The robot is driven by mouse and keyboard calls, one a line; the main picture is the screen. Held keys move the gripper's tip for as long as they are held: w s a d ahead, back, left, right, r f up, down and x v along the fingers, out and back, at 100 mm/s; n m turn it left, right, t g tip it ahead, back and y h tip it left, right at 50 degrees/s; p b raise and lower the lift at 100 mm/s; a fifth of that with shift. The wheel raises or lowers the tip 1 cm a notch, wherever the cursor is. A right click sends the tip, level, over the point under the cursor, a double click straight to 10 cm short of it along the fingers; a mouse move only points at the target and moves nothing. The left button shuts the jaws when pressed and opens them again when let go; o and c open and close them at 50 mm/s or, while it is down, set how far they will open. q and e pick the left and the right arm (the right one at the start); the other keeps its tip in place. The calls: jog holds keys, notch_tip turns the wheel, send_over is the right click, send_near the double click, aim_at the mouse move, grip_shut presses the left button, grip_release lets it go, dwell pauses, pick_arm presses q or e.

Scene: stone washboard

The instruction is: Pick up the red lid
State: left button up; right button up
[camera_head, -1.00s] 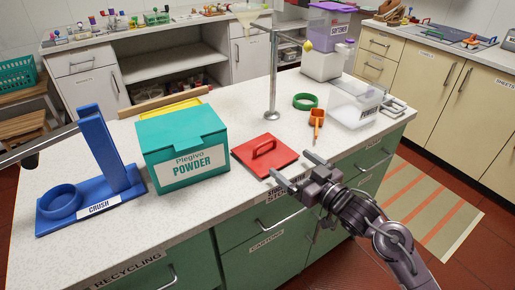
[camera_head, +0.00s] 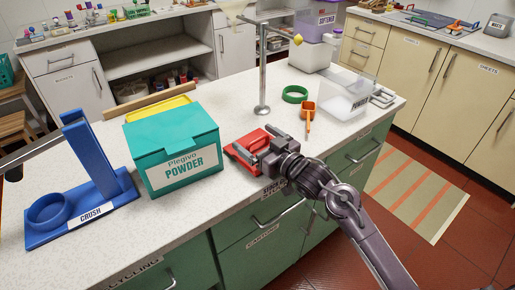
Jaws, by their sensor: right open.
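The red lid (camera_head: 238,158) is a flat square plate with a raised handle. It lies on the white speckled counter, just right of the teal powder box. My right gripper (camera_head: 250,147) is over the lid, with its open fingers at the handle. The gripper hides the right part of the lid and most of the handle, so I cannot tell whether the fingers touch it. My left gripper is not clearly in view; a dark arm part (camera_head: 14,173) shows at the left edge.
The teal powder box (camera_head: 172,150) stands left of the lid. A blue crush stand (camera_head: 92,165) is further left. A metal pole (camera_head: 262,80) rises behind the lid. An orange scoop (camera_head: 308,113), a green ring (camera_head: 295,94) and a clear container (camera_head: 346,98) sit to the right.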

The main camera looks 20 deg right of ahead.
jog(key=c, duration=0.9)
